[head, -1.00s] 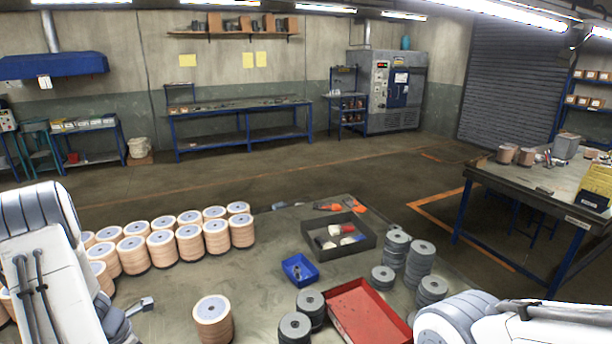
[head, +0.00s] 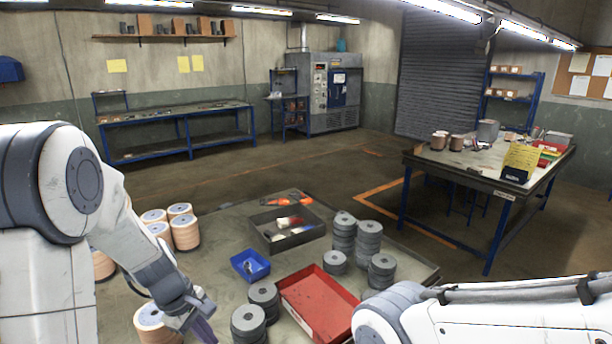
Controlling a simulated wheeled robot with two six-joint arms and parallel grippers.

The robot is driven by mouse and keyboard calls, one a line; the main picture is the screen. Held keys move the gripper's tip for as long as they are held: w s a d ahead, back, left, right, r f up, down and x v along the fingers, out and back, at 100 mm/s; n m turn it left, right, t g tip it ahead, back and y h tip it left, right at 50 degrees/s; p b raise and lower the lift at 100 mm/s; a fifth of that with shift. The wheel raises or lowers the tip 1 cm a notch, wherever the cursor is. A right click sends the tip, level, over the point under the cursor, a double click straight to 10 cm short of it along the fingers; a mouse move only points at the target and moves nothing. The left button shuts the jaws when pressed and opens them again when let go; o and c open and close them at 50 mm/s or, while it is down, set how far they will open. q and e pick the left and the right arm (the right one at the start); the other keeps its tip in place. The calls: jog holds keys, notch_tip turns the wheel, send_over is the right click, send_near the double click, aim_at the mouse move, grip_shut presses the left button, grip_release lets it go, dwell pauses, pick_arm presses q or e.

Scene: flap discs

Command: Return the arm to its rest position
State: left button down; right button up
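My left arm (head: 120,215) reaches in from the left and bends down. Its gripper (head: 198,328) is at the bottom edge, just right of a stack of tan discs (head: 152,322) in the picture. The fingertips are partly cut off, so I cannot tell whether they are open or shut or whether they touch anything. My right arm (head: 480,318) lies across the bottom right corner, and its gripper is out of view.
The workbench (head: 215,235) holds grey disc stacks (head: 368,242), a red tray (head: 318,300), a small blue bin (head: 250,264) and a dark grey box (head: 268,222). More tan stacks (head: 185,230) stand behind my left arm. A side table (head: 420,160) is at the right.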

pick_arm(q)
jog(key=s+d+m+g+b, duration=0.1)
jog(key=s+d+m+b, duration=0.1)
jog(key=s+d+m, duration=0.35)
jog(key=s+d+m+b, duration=0.3)
jog(key=d+m, duration=0.3)
jog(key=d, duration=0.2)
jog(key=s+d+f+m+y+b, duration=0.1)
jog(key=s+d+m+b, duration=0.2)
jog(key=s+m, duration=0.7)
jog(key=shift+s+d+f+y+b, duration=0.2)
jog(key=shift+s+d+y+b, duration=0.15)
jog(key=shift+s+d, duration=0.45)
pick_arm(e)
notch_tip(320, 180, down, 10)
pick_arm(q)
jog(key=shift+s+a, duration=0.2)
